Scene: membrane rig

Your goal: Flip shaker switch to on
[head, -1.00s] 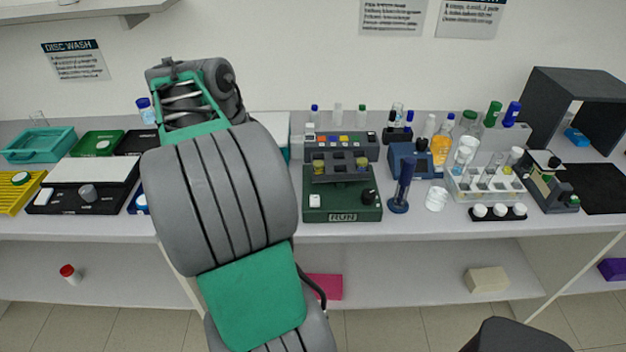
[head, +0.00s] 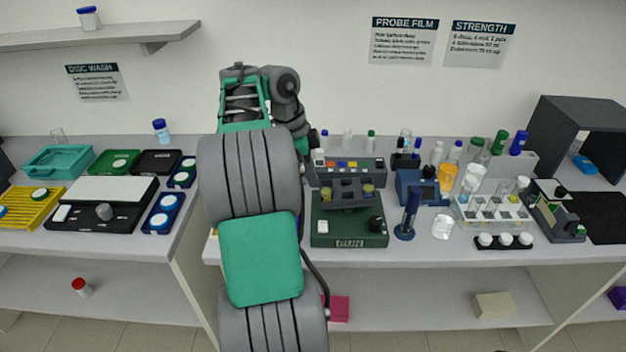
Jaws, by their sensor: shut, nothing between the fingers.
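A dark green box labelled RUN (head: 349,243) stands on the bench, right of my arm. It looks like the shaker. It carries a dark rack with a few amber-capped vials on top. I cannot tell which way the switch is set. My arm rises in front of the bench and bends down behind itself, left of the green box. My gripper is hidden behind my arm links, so its fingertips do not show.
A black device with a white plate (head: 102,190), a grey knob and a white switch stands on the left bench. A blue stand (head: 406,226) and a tube rack (head: 488,214) stand right of the green box. A grey multi-button unit (head: 345,170) is behind it.

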